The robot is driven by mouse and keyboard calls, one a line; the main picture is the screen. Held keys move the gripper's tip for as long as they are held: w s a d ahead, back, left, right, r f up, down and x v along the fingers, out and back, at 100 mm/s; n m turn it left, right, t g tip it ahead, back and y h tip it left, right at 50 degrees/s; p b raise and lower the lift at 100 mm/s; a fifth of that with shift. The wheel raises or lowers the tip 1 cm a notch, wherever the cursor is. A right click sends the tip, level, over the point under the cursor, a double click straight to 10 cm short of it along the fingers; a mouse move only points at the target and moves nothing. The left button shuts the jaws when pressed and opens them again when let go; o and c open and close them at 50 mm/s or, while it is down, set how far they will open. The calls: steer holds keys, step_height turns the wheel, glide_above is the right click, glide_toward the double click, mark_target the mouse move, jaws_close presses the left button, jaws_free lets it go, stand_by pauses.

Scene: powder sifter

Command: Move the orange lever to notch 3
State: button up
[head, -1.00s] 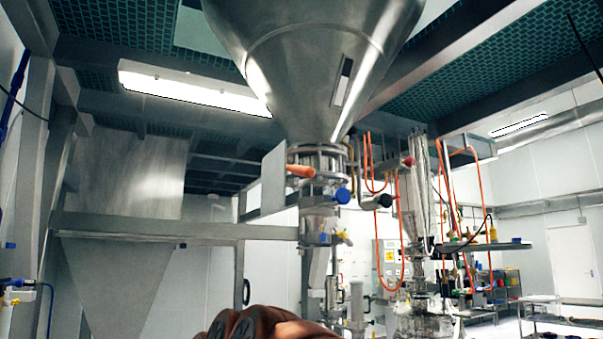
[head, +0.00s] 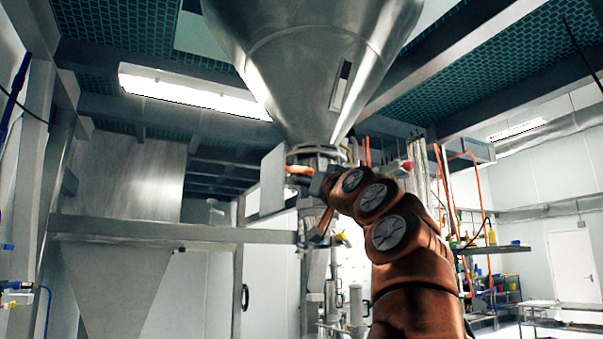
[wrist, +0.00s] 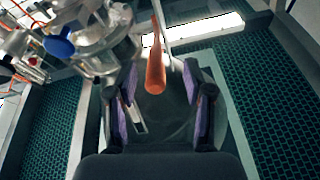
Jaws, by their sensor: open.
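The orange lever (head: 298,170) sticks out at the valve under the big steel hopper in the head view, just beside a flat metal plate. My gripper (head: 318,182) is up at the valve, close to the lever, and partly hides it and the valve body. In the wrist view the orange lever (wrist: 155,68) points towards the camera, between the two purple-padded fingers of my gripper (wrist: 160,100). The fingers are apart, with a gap on each side of the lever. The notches cannot be made out.
The steel hopper (head: 310,60) hangs directly above the valve. A flat metal plate (head: 272,180) stands left of the lever. A blue knob (wrist: 58,46) is at the left in the wrist view. A horizontal beam (head: 150,229) runs to the left.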

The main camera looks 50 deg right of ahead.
mark_target(301, 171)
steer(key=shift+s+d+r+h, duration=0.15)
steer(key=shift+s+r+h, duration=0.05)
steer(key=shift+s+r, duration=0.35)
steer(key=shift+s+d+r+h, duration=0.15)
steer(key=shift+s+r+h, duration=0.05)
steer(key=shift+s+r, duration=0.3)
steer(key=p+x, duration=0.4)
steer(key=x, duration=0.2)
steer(key=shift+w+d+r, duration=0.1)
steer(key=shift+r, duration=0.1)
steer(key=shift+w+d+r+p, duration=0.15)
steer(key=shift+w+p, duration=0.5)
steer(key=shift+w, duration=0.05)
steer(key=shift+c, duration=0.2)
jaws_close()
